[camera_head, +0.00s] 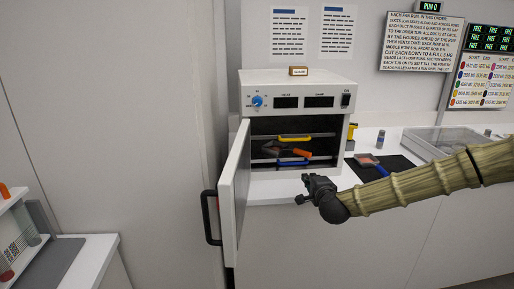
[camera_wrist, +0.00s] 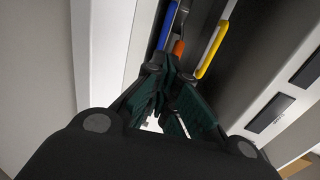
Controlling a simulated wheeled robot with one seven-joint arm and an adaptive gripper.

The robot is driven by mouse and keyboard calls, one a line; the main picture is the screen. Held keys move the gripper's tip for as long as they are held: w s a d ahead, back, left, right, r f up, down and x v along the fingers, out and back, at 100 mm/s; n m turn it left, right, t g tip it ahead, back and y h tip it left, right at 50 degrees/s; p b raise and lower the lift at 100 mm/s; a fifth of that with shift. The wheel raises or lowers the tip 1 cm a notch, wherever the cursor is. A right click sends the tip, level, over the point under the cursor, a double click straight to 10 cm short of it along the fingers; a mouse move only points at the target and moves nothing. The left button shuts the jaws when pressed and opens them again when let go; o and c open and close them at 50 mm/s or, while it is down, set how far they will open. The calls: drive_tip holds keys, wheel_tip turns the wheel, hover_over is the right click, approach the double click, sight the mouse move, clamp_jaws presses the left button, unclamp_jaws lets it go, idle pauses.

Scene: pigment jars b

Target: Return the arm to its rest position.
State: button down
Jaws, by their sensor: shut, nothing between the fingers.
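My gripper (camera_head: 316,188) is in front of the open oven at its lower right, outside the chamber, with my arm reaching in from the right. In the wrist view my gripper (camera_wrist: 168,75) has its dark green fingers shut and empty. The white oven (camera_head: 292,77) has its door (camera_head: 233,195) swung open to the left. Inside it a yellow handle (camera_head: 294,137), an orange handle (camera_head: 301,153) and a blue handle (camera_head: 292,163) show. In the wrist view the blue handle (camera_wrist: 167,25), the orange handle (camera_wrist: 179,47) and the yellow handle (camera_wrist: 213,50) lie beyond the fingertips.
A dark mat (camera_head: 402,165) with a blue-handled tool (camera_head: 370,162) lies on the counter right of the oven, near my arm. A clear-topped case (camera_head: 450,140) stands farther right. A white side table (camera_head: 85,262) is at lower left. Open floor space lies in front of the cabinets.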

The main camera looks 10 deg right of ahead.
drive_tip(key=s+a+f+n+g+y, duration=0.1)
drive_tip(key=s+a+f+n+g, duration=0.15)
drive_tip(key=s+a+f, duration=0.55)
drive_tip(key=s+a+f+n+g+y, duration=0.15)
drive_tip(key=s+f+n, duration=0.35)
drive_tip(key=f, duration=0.6)
drive_tip(key=s+a+f+n+g+y, duration=0.1)
drive_tip(key=s+a+f+n+g, duration=0.2)
drive_tip(key=s+f, duration=0.6)
drive_tip(key=s+f+n+g, duration=0.2)
drive_tip(key=s+f+g, duration=0.1)
drive_tip(key=s, duration=0.7)
drive_tip(key=s+d+f+n+g+h, duration=0.1)
drive_tip(key=s+f+n+g, duration=0.1)
drive_tip(key=s+f, duration=0.4)
drive_tip(key=s+d+f+n+g+h, duration=0.1)
drive_tip(key=s+f+n+g, duration=0.2)
drive_tip(key=s, duration=1.2)
drive_tip(key=shift+s+d+f+n+g, duration=0.25)
drive_tip(key=shift+s+f+n+g, duration=0.15)
drive_tip(key=shift+f, duration=0.5)
drive_tip(key=shift+h, duration=0.25)
